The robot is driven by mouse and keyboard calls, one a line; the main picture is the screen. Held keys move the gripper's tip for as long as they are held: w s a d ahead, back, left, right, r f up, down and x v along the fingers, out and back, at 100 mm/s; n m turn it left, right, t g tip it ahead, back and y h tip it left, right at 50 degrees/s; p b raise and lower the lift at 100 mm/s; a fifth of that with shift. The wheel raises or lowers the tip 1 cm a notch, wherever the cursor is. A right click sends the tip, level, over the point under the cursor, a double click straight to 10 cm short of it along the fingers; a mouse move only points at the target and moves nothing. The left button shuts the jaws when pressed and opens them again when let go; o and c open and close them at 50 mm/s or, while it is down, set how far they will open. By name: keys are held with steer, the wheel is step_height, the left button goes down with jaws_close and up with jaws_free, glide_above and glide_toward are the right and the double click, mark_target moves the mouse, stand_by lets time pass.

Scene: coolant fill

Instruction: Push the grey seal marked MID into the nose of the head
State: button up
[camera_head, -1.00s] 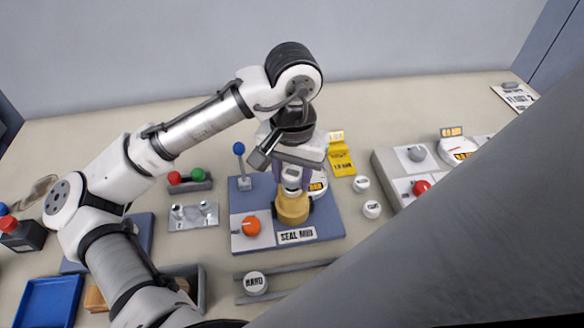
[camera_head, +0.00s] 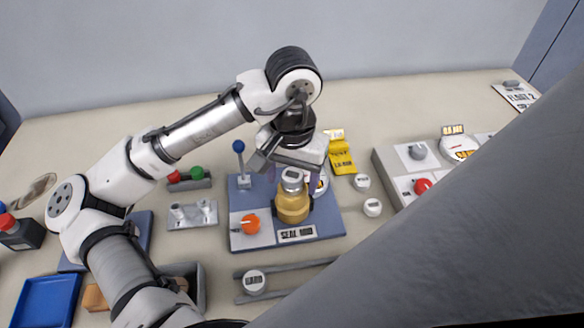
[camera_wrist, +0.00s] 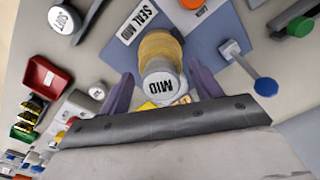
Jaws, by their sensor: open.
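The brass-coloured head (camera_head: 292,208) stands upright on a blue-grey plate labelled SEAL MID (camera_head: 322,222). The grey seal marked MID (camera_head: 292,178) sits at the top of the head, at its nose; how deep it is seated I cannot tell. In the wrist view the seal (camera_wrist: 163,83) shows its MID face, with the head (camera_wrist: 160,46) behind it. My gripper (camera_head: 292,180) is over the head. In the wrist view my gripper's purple fingers (camera_wrist: 162,85) are spread, one on each side of the seal, with gaps between.
A blue-knobbed lever (camera_head: 240,160) and an orange knob (camera_head: 250,224) are on the same plate, left of the head. A white HARD puck (camera_head: 254,282) lies between grey rails in front. Small white pucks (camera_head: 372,207) and a yellow packet (camera_head: 341,158) are to the right.

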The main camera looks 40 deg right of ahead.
step_height(320, 180, up, 14)
steer(key=shift+b, duration=0.4)
steer(key=shift+f, duration=0.1)
steer(key=shift+c, duration=0.3)
